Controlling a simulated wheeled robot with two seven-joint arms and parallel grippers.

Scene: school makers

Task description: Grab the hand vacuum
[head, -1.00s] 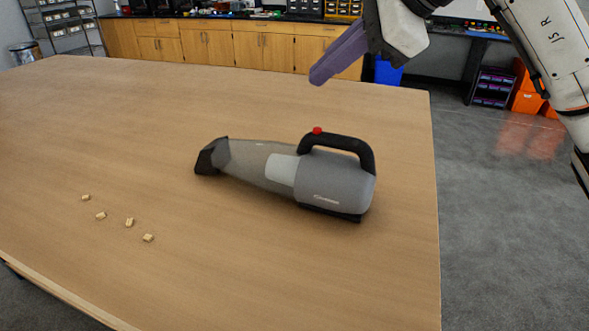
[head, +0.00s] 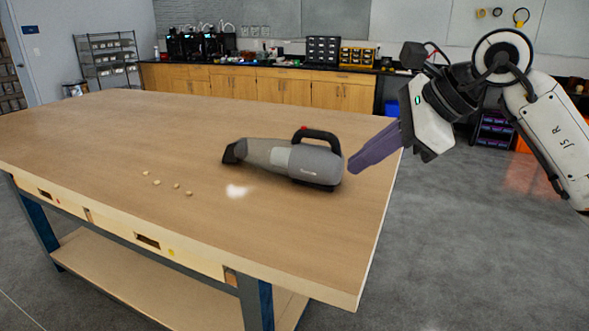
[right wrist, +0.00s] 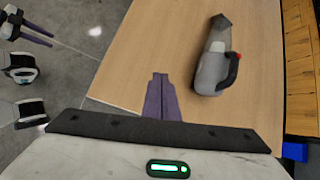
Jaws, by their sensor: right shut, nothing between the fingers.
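The hand vacuum (head: 290,160) lies on the wooden table (head: 130,130). It has a grey body, a black nozzle pointing left, and a black handle with a red button on top. My right gripper (head: 354,167) has purple fingers, is shut and empty, and appears just right of the vacuum's rear end. In the right wrist view the shut fingers (right wrist: 158,80) point over the table, and the vacuum (right wrist: 214,65) is to their right, apart from them. My left gripper (right wrist: 45,38) shows at the upper left of the wrist view, away from the tabletop, with its fingers apart.
Several small tan blocks (head: 157,182) lie on the table left of the vacuum. The table's right edge runs below my right arm. Wooden cabinets (head: 270,86) with equipment on top stand along the back wall.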

